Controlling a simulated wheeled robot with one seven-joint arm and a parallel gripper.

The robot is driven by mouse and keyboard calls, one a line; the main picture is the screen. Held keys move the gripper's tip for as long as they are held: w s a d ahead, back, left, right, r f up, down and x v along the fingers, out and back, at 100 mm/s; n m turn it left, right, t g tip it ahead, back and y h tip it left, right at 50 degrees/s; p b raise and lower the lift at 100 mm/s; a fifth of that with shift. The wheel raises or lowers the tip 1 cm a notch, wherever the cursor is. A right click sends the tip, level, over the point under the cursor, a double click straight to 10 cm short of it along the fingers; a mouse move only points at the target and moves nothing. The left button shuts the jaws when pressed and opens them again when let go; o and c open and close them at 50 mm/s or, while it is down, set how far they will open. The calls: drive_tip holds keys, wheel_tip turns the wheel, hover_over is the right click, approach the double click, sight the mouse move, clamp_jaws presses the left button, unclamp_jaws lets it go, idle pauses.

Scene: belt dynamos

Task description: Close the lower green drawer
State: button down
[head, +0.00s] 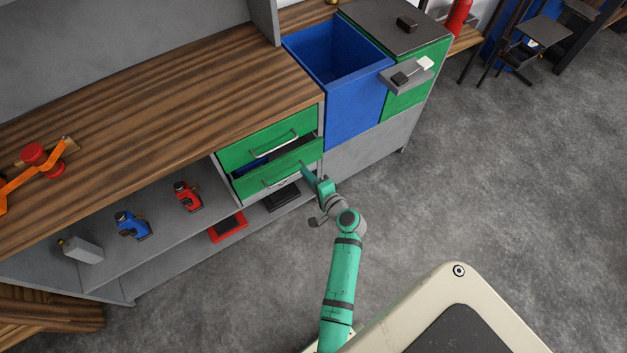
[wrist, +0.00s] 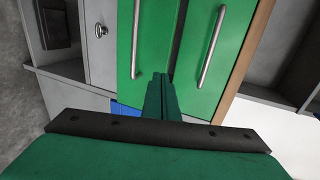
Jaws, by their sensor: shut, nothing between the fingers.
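The lower green drawer (head: 278,174) stands partly out below the upper green drawer (head: 262,143) in the head view, with a dark gap and something blue showing inside. In the wrist view the lower drawer's front (wrist: 125,55) is the left green panel with a bar handle (wrist: 137,38). The upper drawer's front (wrist: 232,45) is to its right. My gripper (head: 307,173) is at the right end of the lower drawer's front. In the wrist view my gripper (wrist: 162,80) is shut and empty, its tips near the line between the two fronts. I cannot tell whether it touches.
A wooden worktop (head: 190,80) lies above the drawers. A blue bin (head: 350,100) stands to their right. The grey floor (head: 480,180) at right is clear.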

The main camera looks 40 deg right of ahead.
sight(290, 153)
drive_tip(key=x, duration=0.4)
drive_tip(key=r+x, duration=0.1)
drive_tip(key=x, duration=0.1)
drive_tip(key=shift+w+f, duration=0.1)
drive_tip(key=shift+w, duration=0.1)
drive_tip(key=shift+w+d, duration=0.1)
drive_tip(key=shift+w, duration=0.25)
drive_tip(key=shift+w, duration=1.3)
